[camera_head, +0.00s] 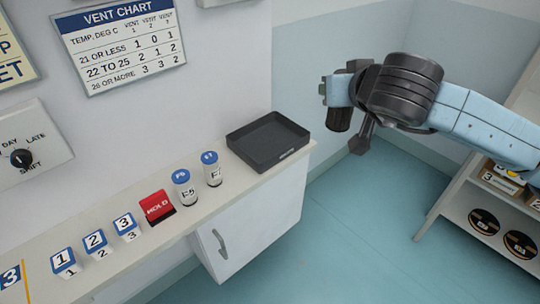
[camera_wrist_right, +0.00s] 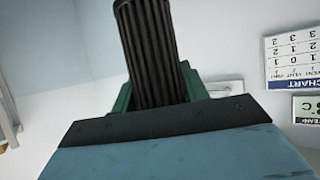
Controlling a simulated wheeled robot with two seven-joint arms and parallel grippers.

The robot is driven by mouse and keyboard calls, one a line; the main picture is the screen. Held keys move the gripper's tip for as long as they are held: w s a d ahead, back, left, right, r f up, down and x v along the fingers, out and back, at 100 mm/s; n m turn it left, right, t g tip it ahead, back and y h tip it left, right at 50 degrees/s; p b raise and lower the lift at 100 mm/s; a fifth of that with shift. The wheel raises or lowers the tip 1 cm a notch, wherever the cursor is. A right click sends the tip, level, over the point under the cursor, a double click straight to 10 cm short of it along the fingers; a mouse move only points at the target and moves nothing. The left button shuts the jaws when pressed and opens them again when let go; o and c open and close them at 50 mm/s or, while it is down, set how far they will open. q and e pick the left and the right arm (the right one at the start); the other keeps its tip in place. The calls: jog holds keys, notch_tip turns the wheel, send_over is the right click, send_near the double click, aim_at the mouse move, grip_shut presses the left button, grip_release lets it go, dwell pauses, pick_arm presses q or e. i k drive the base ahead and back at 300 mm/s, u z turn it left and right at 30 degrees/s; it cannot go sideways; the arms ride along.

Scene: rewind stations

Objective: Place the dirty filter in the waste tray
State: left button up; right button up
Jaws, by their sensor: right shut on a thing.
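The waste tray (camera_head: 268,140) is a shallow black tray with a raised rim at the far right end of the counter; it looks empty. Its front label is too small to read. My right gripper (camera_head: 338,92) is above and to the right of the tray, past the counter's edge. It is shut on the dirty filter (camera_wrist_right: 150,50), a dark, ribbed cylinder between the green fingers in the right wrist view. In the head view a short dark cylinder (camera_head: 340,119) hanging below the gripper appears to be this filter, apart from the tray. My left gripper is out of view.
Numbered blocks (camera_head: 95,243) line the counter further left. A vent chart (camera_head: 120,42) hangs on the wall. A shelf (camera_head: 500,215) with boxes and reels stands at right.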

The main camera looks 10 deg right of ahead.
aim_at(262, 147)
jog(key=u, duration=1.15)
jog(key=i, duration=0.55)
jog(key=z, duration=1.05)
